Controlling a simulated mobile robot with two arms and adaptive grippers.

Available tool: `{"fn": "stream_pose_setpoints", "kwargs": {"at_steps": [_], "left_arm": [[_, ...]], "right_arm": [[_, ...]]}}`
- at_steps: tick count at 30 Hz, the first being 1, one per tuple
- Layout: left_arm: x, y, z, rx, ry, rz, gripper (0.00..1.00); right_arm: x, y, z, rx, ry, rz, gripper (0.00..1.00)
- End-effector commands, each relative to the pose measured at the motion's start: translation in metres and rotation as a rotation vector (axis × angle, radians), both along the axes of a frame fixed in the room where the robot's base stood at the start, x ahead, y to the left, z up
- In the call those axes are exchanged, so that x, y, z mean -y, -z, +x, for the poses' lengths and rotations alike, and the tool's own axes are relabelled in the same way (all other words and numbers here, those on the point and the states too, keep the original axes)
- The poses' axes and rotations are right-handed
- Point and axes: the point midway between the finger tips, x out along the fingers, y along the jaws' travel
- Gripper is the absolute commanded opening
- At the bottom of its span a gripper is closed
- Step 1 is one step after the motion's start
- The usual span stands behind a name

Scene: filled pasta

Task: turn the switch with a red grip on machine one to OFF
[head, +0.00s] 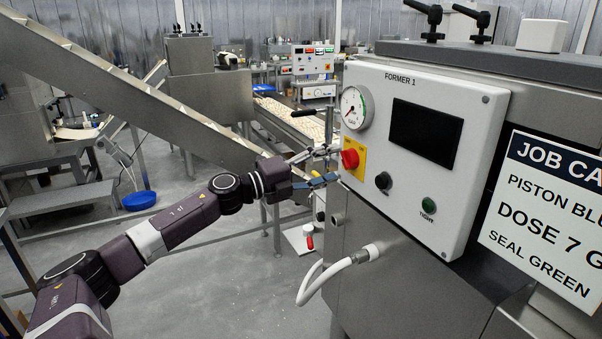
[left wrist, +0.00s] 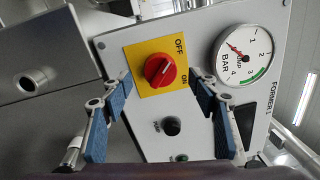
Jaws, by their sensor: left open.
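The switch with a red grip (head: 350,158) sits on a yellow plate (head: 361,165) at the left edge of the front panel marked FORMER 1. In the left wrist view the red grip (left wrist: 160,71) is near the middle, on its yellow plate (left wrist: 135,58) with OFF and ON printed on it. A pale line on the grip runs slantwise; I cannot tell for sure which word it marks. My left gripper (head: 328,166) is open just in front of the switch. In the left wrist view its blue-padded fingers (left wrist: 160,80) stand on either side of the grip, seemingly apart from it.
A pressure gauge (head: 355,108) is above the switch. A black knob (head: 383,181), a green button (head: 429,205) and a dark screen (head: 425,133) share the panel. A white hose (head: 330,276) curves out below. A sloped conveyor (head: 110,85) stands behind my left arm.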

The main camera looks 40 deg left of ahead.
Motion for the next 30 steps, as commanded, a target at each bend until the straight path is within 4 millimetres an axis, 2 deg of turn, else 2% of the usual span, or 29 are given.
{"fn": "stream_pose_setpoints", "kwargs": {"at_steps": [21, 30], "left_arm": [[-0.025, 0.006, -0.062, -0.002, 0.001, -0.002, 0.55], [-0.032, 0.006, -0.077, -0.002, 0.001, -0.001, 0.55]], "right_arm": [[-0.001, 0.000, 0.000, 0.000, 0.000, 0.001, 0.40], [-0.001, 0.000, 0.000, 0.000, 0.000, 0.001, 0.40]]}}
